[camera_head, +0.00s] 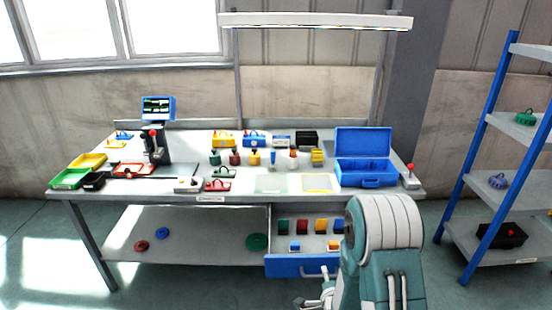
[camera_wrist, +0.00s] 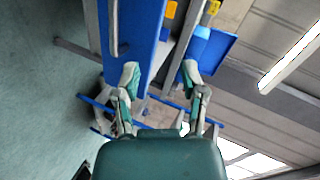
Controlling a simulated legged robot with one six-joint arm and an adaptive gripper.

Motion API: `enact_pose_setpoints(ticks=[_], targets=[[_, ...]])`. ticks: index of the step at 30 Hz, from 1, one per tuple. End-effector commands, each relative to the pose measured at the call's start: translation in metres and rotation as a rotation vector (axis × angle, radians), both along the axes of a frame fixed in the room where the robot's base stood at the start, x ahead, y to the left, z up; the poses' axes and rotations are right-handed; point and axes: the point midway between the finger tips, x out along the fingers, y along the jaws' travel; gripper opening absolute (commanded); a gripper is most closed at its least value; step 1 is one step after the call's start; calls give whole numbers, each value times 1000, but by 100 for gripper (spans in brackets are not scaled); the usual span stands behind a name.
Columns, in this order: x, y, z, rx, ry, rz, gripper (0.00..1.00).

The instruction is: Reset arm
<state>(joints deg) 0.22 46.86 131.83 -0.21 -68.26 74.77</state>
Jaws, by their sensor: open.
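My gripper (camera_wrist: 160,80) is open in the wrist view, its two fingers apart with nothing between them. In the head view my gripper (camera_head: 318,300) shows only in part at the bottom edge, low in front of the blue drawer (camera_head: 292,267), beside my arm's large teal and white link. The drawer stands open under the workbench (camera_head: 160,197). In the wrist view, turned on its side, the drawer front (camera_wrist: 146,30) and its handle lie beyond the fingers. I cannot tell how far the fingers are from it.
Several coloured blocks (camera_head: 302,227) lie in the drawer. An open blue case (camera_head: 364,168) stands at the bench's right end, near a small joystick (camera_head: 409,177). Trays, hoist parts and a monitor (camera_head: 157,107) fill the bench. A blue-post shelf (camera_head: 507,127) stands at right. Floor shows at left.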

Motion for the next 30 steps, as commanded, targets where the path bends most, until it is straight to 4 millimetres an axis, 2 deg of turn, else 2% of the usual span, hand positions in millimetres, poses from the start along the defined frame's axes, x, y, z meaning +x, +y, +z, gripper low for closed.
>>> enact_pose_setpoints(ticks=[1, 6, 14, 23, 30], targets=[[4, 0, 19, -39, 14, 15, 54], [6, 0, 65, -177, 95, 76, 54], [-14, 0, 134, -378, 218, 191, 54], [-68, 1, 205, -592, 355, 356, 54], [-131, 1, 251, -748, 453, 512, 54]])
